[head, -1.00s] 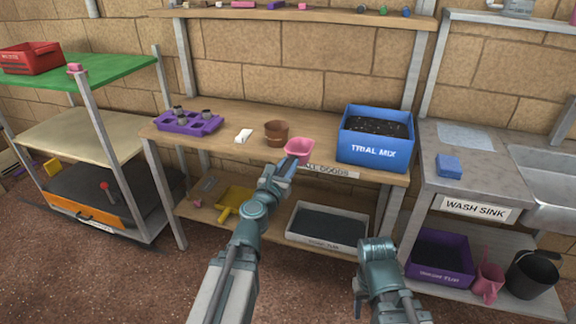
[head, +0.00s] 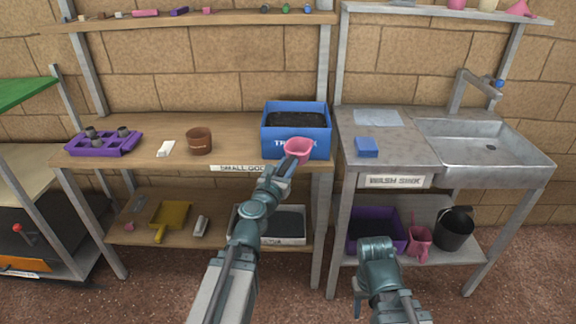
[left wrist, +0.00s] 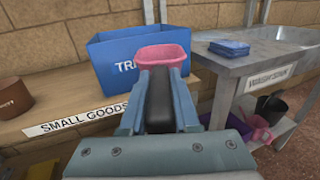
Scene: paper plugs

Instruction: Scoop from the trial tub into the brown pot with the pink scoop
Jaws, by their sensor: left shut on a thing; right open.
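The pink scoop (head: 298,150) is held by my left gripper (head: 288,166), which is shut on it, in front of the trial tub. It also shows in the left wrist view (left wrist: 163,54). The trial tub (head: 315,142) is a blue box labelled TRIAL MIX with dark mix inside; the scoop covers part of its front and label. The brown pot (head: 199,142) stands upright on the bench to the left of the tub. I cannot see into the scoop well enough to tell whether it holds anything. My right gripper (head: 376,245) is low before the sink stand, apart from everything, open.
Bench between pot and tub is clear.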

